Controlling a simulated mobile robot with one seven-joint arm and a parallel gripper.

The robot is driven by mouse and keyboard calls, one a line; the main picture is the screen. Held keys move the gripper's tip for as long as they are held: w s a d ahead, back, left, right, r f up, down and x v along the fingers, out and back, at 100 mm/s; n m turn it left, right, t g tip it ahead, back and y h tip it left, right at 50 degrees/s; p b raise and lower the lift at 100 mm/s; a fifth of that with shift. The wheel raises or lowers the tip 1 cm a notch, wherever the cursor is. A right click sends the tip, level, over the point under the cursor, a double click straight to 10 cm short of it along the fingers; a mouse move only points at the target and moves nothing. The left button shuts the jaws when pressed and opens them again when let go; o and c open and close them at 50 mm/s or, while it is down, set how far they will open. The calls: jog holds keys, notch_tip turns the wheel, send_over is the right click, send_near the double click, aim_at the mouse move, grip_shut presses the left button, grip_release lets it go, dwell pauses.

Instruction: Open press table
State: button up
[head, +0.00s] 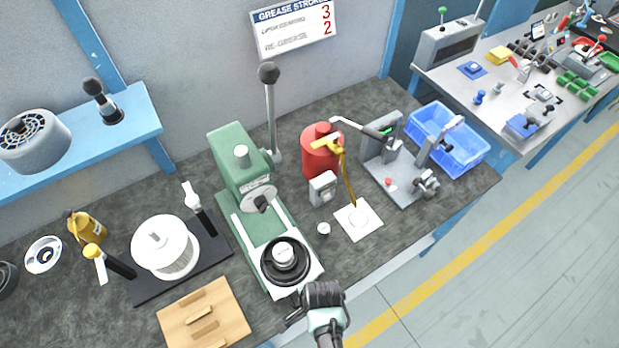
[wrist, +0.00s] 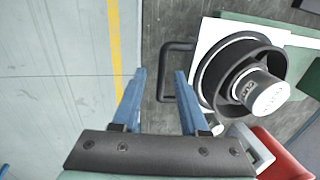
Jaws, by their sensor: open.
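The green press (head: 240,165) stands on the dark bench with its long lever upright. Its press table (head: 305,281) is a pale plate at the front, bearing a black ring with a metal part in the middle. In the wrist view the press table (wrist: 205,45) has a black U-shaped handle (wrist: 163,85) on its left edge. My gripper (wrist: 160,72) is open, with one blue finger each side of the handle bar in the picture. I cannot tell how deep the fingers reach or whether they touch it. In the head view my gripper (head: 297,306) is at the table's front edge, mostly hidden.
A wooden board (head: 203,318) and a white housing (head: 166,247) on a dark mat lie left of the press. A red grease can (head: 318,158), a white pad (head: 358,220) and a small fixture (head: 400,172) stand right. The floor beyond the front edge is clear.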

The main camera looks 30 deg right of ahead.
notch_tip(320, 180, up, 13)
jog(key=s, duration=0.2)
jog(key=shift+s+f, duration=0.15)
jog(key=shift+s, duration=0.15)
dwell(0.6)
